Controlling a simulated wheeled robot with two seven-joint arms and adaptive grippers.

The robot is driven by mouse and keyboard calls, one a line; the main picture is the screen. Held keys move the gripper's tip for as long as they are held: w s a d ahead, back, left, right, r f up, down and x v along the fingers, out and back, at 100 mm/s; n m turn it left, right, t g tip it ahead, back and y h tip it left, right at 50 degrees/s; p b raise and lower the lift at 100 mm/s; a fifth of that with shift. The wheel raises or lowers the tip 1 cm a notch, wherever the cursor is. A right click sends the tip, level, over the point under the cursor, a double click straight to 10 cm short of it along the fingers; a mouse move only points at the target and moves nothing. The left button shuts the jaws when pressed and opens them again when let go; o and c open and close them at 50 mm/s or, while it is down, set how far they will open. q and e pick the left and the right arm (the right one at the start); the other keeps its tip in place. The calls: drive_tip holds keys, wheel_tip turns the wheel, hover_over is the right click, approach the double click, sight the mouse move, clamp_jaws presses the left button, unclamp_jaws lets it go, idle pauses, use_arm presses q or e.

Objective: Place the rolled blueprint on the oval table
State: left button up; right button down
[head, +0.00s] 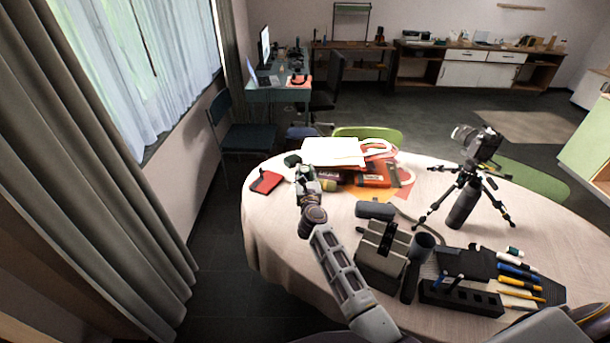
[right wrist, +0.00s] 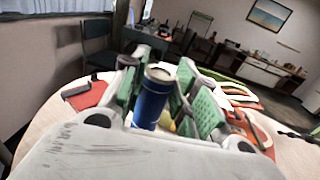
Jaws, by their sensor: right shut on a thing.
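The oval table (head: 285,240) has a pale cloth and fills the lower right of the head view. My right gripper (head: 302,176) is over the table's far left part, beside the books and papers. In the right wrist view its green-padded fingers (right wrist: 155,92) are shut on a blue roll with a pale open end, the rolled blueprint (right wrist: 151,98). Its end points up in that view. In the head view the gripper mostly hides the roll, and I cannot tell whether it touches the cloth. My left gripper is not in view.
A red notebook (head: 266,181) lies left of the gripper. Papers (head: 333,152) and an orange box (head: 373,175) lie to its right. A camera tripod (head: 466,190), a grey block-like case (head: 383,258) and a black pen holder (head: 460,298) stand nearer. The left front cloth is bare.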

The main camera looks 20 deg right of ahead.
drive_tip(key=shift+f, duration=0.15)
drive_tip(key=c, duration=1.1)
unclamp_jaws()
drive_tip(key=shift+r, duration=0.25)
drive_tip(key=shift+s+a+f, duration=0.1)
drive_tip(key=shift+s+f, duration=0.05)
drive_tip(key=shift+s, duration=0.3)
drive_tip(key=s+a, duration=0.2)
drive_tip(key=s, duration=0.9)
